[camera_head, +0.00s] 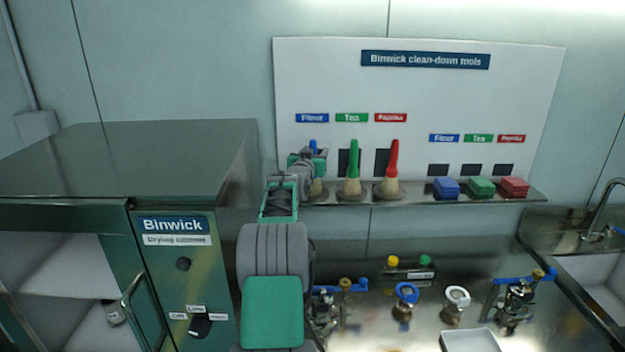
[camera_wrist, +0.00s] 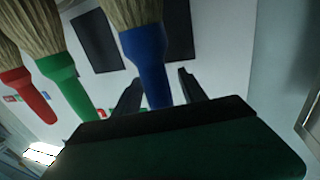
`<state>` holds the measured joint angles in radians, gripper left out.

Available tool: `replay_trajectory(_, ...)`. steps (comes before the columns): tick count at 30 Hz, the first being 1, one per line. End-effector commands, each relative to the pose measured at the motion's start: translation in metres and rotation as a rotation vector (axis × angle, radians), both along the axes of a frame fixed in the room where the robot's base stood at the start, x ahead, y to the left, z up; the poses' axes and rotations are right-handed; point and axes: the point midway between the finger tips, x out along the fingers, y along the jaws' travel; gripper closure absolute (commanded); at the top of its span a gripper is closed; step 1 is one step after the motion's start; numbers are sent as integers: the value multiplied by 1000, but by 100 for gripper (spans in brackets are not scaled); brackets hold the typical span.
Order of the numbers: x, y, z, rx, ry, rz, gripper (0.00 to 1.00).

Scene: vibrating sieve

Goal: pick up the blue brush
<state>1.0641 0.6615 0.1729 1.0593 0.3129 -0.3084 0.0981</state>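The blue brush (camera_head: 313,145) stands in the Flour place, at the left end of the wall shelf, mostly hidden behind my gripper (camera_head: 307,161) in the head view. In the wrist view, where the brushes appear bristles up, its blue handle (camera_wrist: 147,58) lies between the two fingers of my gripper (camera_wrist: 159,80). The fingers are apart, and a gap shows between the handle and the right finger. The brush looks upright in the head view. Contact with the left finger cannot be told.
A green brush (camera_head: 353,165) and a red brush (camera_head: 391,170) stand close to the right on the shelf (camera_head: 415,194). Blue, green and red blocks (camera_head: 479,187) sit farther right. A cabinet (camera_head: 180,240) stands left; clamps and a pale tray (camera_head: 468,341) are on the counter below.

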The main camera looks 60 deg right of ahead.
Motion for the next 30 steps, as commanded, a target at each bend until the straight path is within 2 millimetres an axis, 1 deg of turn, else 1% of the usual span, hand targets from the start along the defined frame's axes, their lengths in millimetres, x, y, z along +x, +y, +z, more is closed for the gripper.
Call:
replay_trajectory(1,0,0,0,0,0,-1,55)
replay_trajectory(2,0,0,0,0,0,-1,57)
replay_trajectory(15,0,0,0,0,0,-1,93)
replay_trajectory(18,0,0,0,0,0,-1,100)
replay_trajectory(30,-1,0,0,0,0,-1,100)
